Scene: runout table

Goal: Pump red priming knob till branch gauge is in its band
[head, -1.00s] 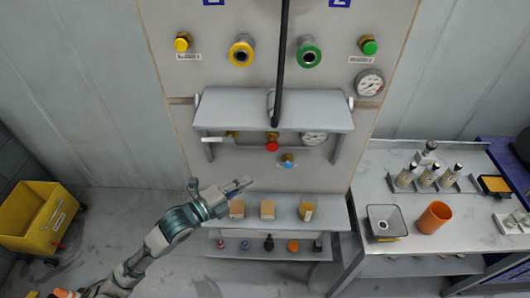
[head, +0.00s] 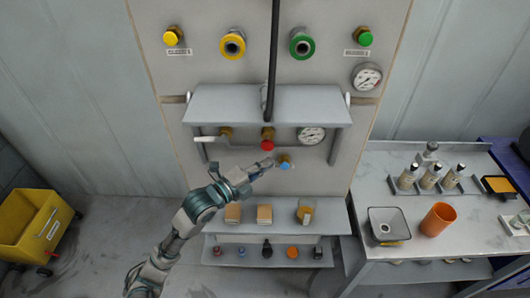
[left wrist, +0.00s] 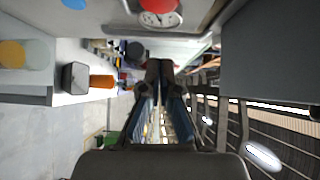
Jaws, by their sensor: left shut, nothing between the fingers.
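The red knob (head: 268,146) sits on a brass fitting under the grey shelf on the panel. In the left wrist view a red round thing (left wrist: 158,5) shows at the top edge, cut off. A round white gauge (head: 311,135) is to the right of the red knob; a gauge also shows in the left wrist view (left wrist: 160,19). A second gauge (head: 366,76) is higher on the right. I cannot read the needles or bands. My left gripper (head: 267,164) is shut and empty, just below the red knob in the picture. My right gripper is not in view.
A blue knob (head: 285,164) sits just right of my left fingertips. A grey shelf (head: 230,108) overhangs the red knob, and a black hose (head: 273,60) hangs in front. A lower shelf (head: 333,222) holds small boxes. A side table (head: 450,225) stands right.

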